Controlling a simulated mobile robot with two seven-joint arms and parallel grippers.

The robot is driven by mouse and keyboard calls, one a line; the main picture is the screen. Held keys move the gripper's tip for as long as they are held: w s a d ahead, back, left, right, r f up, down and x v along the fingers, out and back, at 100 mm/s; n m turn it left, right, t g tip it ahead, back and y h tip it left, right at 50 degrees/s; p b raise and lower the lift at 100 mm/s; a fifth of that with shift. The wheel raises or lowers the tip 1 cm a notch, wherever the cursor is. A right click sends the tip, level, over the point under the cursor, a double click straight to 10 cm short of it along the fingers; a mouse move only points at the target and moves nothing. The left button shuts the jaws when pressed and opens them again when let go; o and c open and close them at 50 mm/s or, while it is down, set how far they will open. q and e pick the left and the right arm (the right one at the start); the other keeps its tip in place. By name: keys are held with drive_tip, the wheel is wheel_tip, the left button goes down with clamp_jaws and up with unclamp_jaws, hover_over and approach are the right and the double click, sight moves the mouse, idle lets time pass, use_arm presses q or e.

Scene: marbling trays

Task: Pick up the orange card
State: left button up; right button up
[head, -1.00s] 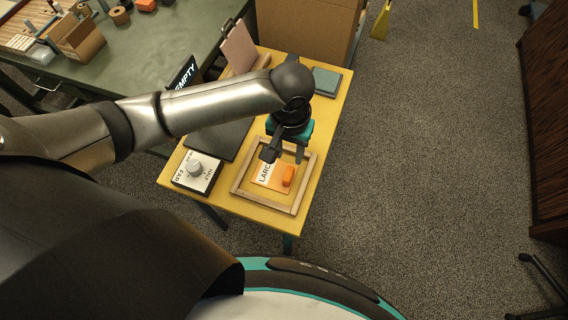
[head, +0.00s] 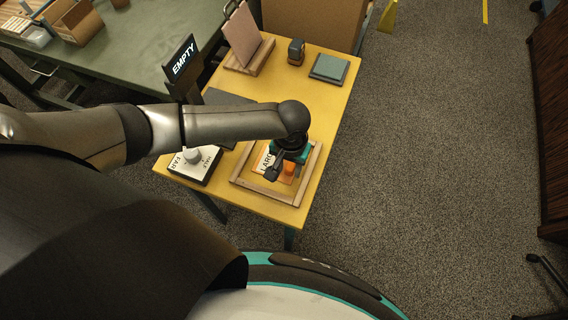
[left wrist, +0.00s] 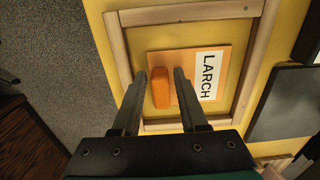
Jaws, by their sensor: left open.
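The orange card (left wrist: 182,64) with a white LARCH label lies flat inside a wooden frame (left wrist: 190,13) on the yellow table. An orange block-like grip (left wrist: 161,88) stands up from the card. In the head view the card (head: 265,164) is partly hidden by my left gripper (head: 281,174). In the left wrist view my left gripper (left wrist: 160,78) is open, its fingers on either side of the orange grip. I cannot tell how high the fingertips are above the card. My right gripper is not in view.
A white dial box (head: 190,166) sits left of the frame. A lit EMPTY sign (head: 184,60), a pink board on a stand (head: 241,36), a dark stamp-like object (head: 296,51) and a grey-green pad (head: 329,68) are farther back. The table's right side is clear.

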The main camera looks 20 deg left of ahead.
use_arm(q)
drive_tip(key=shift+f, duration=0.3)
drive_tip(key=shift+c, duration=0.4)
clamp_jaws()
